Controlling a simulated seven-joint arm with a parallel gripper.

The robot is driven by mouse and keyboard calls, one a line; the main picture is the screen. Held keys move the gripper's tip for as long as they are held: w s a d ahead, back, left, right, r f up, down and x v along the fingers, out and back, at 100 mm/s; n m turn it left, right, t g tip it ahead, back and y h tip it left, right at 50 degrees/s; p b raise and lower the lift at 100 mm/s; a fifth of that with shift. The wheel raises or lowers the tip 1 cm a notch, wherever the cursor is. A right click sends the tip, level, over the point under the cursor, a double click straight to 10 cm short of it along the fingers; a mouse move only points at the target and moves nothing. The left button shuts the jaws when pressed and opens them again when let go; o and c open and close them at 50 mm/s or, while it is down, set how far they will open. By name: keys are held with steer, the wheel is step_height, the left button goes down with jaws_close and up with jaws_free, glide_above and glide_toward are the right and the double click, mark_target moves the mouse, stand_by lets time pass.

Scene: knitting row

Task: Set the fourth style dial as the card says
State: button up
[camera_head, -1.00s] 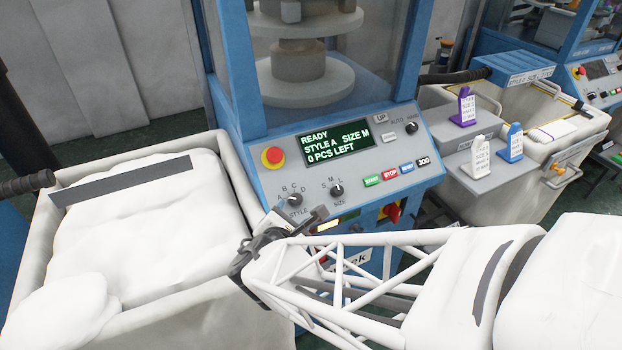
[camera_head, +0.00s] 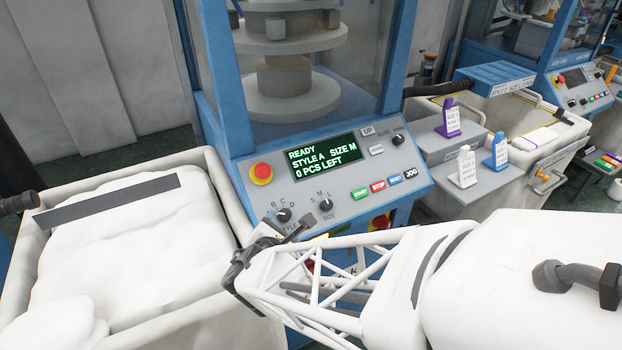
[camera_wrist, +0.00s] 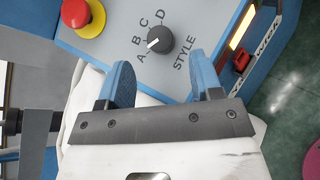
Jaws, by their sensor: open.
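The style dial (camera_head: 283,214) is a dark round knob on the grey panel of the near machine. In the wrist view the style dial (camera_wrist: 160,40) has letters A to D around it, and its white mark points toward A. The panel display (camera_head: 322,155) reads READY, STYLE A, SIZE M, 0 PCS LEFT. My gripper (camera_wrist: 160,64) is open and empty, its two blue fingers just short of the dial, one to each side. In the head view my gripper (camera_head: 286,228) is low in front of the panel.
A red stop button (camera_head: 261,174) sits left of the display. The size dial (camera_head: 326,206) is right of the style dial. Start, stop and other buttons (camera_head: 378,185) line the panel's right. A white bin (camera_head: 220,190) stands at left. Another machine (camera_head: 585,85) stands behind right.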

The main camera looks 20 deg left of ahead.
mark_target(285, 214)
steer(key=shift+x, duration=2.4)
steer(key=c, duration=0.9)
steer(key=shift+r+m+h, duration=0.1)
steer(key=shift+m+h, duration=0.2)
steer(key=shift+m, duration=0.2)
steer(key=m+g+h, duration=0.1)
steer(key=m+h, duration=0.1)
steer(key=m, duration=0.1)
steer(key=shift+a+r, duration=0.1)
steer(key=shift+a, duration=0.1)
steer(key=shift+w+a+r+m+g+h, duration=0.1)
steer(key=shift+m+g+h, duration=0.45)
steer(key=shift+m, duration=0.5)
steer(key=shift+w+m+g+h, duration=0.1)
steer(key=shift+m+g+h, duration=0.45)
steer(key=shift+m, duration=0.5)
steer(key=o, duration=0.9)
